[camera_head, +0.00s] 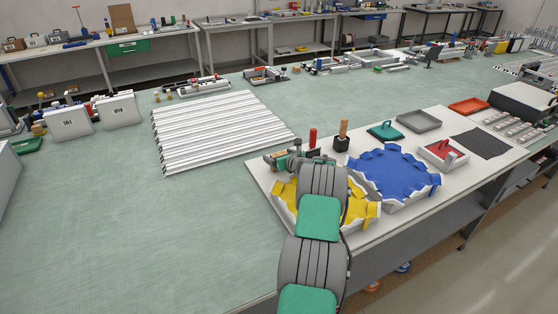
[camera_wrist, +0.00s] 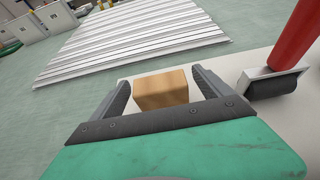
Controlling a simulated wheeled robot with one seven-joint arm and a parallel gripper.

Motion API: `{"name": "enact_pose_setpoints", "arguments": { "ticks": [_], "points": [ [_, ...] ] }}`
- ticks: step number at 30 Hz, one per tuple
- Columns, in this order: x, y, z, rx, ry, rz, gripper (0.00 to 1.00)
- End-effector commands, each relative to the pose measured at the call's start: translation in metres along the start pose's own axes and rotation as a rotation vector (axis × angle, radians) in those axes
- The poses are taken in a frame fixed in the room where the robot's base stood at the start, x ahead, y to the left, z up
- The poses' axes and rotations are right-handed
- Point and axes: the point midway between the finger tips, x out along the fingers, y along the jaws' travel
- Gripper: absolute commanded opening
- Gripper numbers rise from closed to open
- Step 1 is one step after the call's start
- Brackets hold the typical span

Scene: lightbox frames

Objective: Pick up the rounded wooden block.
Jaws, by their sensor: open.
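A light brown wooden block (camera_wrist: 162,90) shows in the wrist view, on or just above the pale board, between the two dark fingers of my gripper (camera_wrist: 160,78). The fingers are apart, one on each side of the block. A small gap shows on the right; whether the left finger touches is hard to tell. In the head view my gripper (camera_head: 284,160) is at the back left edge of the pale board, and the block cannot be made out there.
A red-handled tool (camera_wrist: 297,38) stands close right of my gripper. A wooden-handled black piece (camera_head: 342,140), a blue tray (camera_head: 393,175) and a yellow tray (camera_head: 362,211) are nearby.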

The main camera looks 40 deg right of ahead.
Motion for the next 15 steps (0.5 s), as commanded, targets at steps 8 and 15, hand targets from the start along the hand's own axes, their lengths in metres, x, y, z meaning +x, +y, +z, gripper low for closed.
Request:
{"name": "enact_pose_setpoints", "arguments": {
  "ticks": [8,15],
  "points": [
    [0.0005,0.0,-0.0002,-0.001,0.0,0.0,0.83],
    [0.0003,0.0001,-0.0002,-0.001,0.001,0.0,0.63]
  ]
}}
